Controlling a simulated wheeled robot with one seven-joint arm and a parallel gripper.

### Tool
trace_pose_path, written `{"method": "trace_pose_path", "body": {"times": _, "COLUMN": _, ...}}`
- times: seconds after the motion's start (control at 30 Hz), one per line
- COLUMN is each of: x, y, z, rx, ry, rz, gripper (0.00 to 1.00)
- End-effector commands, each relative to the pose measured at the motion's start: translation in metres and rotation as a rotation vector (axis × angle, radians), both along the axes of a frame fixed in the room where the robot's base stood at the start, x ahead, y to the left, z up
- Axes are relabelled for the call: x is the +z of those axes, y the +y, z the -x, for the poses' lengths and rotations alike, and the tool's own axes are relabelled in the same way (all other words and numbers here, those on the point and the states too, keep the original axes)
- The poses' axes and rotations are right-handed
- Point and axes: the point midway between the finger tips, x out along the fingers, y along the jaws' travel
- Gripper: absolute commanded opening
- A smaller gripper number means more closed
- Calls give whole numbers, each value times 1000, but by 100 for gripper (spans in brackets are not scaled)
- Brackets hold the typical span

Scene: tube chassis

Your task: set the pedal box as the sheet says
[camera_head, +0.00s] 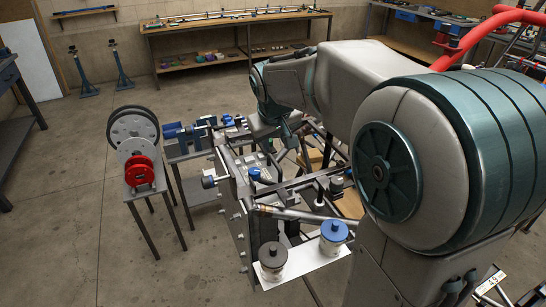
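The tube chassis (240,213) stands in the middle of the head view, with grey plates, rails and tubes. Small parts with blue and black knobs sit on it. I cannot tell for sure which part is the pedal box. No instruction sheet can be read in this view. My arm reaches from the right over the chassis. Its wrist end hangs above the far part of the chassis, with my gripper (287,137) low beneath it. The gripper is small and partly hidden, so its opening and any contact do not show.
A stand with a red reel (139,172) and grey discs is left of the chassis. Two pots, one blue-lidded (333,236) and one dark-lidded (273,258), sit on a white shelf at the near end. A workbench (235,22) lines the back wall. The floor at left is open.

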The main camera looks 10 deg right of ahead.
Motion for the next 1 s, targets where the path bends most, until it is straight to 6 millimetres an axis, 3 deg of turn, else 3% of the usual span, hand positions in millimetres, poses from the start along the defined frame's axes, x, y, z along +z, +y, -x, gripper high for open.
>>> {"method": "trace_pose_path", "body": {"times": 0.3, "x": -63, "y": -7, "z": -28, "rx": 0, "ry": 5, "rz": -1, "gripper": 34}}
{"method": "trace_pose_path", "body": {"times": 0.5, "x": -88, "y": -10, "z": -39, "rx": 0, "ry": 3, "rz": 0, "gripper": 34}}
{"method": "trace_pose_path", "body": {"times": 0.97, "x": -99, "y": -11, "z": -44, "rx": -1, "ry": 0, "rz": 0, "gripper": 34}}
{"method": "trace_pose_path", "body": {"times": 1.0, "x": -99, "y": -11, "z": -44, "rx": -1, "ry": 0, "rz": 0, "gripper": 26}}
